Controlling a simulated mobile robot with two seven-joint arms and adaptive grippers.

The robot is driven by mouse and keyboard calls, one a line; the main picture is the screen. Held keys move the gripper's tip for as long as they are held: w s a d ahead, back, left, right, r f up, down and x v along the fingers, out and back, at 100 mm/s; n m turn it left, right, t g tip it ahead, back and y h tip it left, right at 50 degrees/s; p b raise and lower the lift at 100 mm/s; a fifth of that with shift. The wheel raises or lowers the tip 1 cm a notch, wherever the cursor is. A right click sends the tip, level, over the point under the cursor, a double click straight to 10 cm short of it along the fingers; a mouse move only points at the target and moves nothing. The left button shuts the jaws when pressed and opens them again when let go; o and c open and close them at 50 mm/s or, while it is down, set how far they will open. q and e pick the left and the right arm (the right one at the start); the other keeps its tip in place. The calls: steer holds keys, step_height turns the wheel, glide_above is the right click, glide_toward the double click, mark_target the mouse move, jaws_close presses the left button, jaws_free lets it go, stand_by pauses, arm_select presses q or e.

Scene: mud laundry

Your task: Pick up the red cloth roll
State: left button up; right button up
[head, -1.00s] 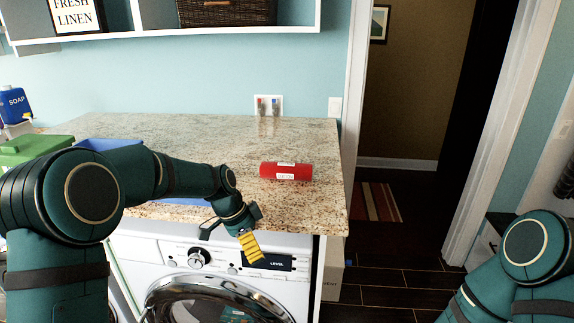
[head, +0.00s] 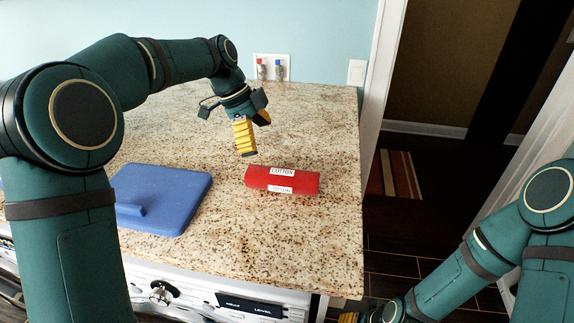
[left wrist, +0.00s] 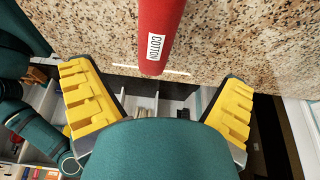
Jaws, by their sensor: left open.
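The red cloth roll (head: 283,181) lies on its side on the granite counter, with white "COTTON" labels. My left gripper (head: 252,137) is open and empty, above the counter and just up and left of the roll in the head view. In the left wrist view the roll (left wrist: 158,30) comes in from the top, its near end lined up between the two spread yellow fingers and not touching them. My right gripper (head: 350,317) shows only as a bit of yellow at the bottom edge, so its jaws are hidden.
A blue flat board-like object (head: 165,196) lies on the counter (head: 270,235) left of the roll. A washing machine (head: 190,295) stands below the front edge. The counter ends right of the roll at a doorway. Bare granite surrounds the roll.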

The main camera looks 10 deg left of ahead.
mark_target(280, 171)
arm_select(q)
steer(key=x, duration=0.8)
steer(key=shift+s+d+b, duration=0.1)
steer(key=shift+b, duration=0.2)
steer(key=x, duration=0.4)
steer(key=shift+s+d+f, duration=0.15)
steer(key=shift+d+f, duration=0.05)
steer(key=shift+d, duration=0.35)
steer(key=shift+d+f, duration=0.1)
steer(key=shift+f, duration=0.25)
steer(key=c, duration=1.3)
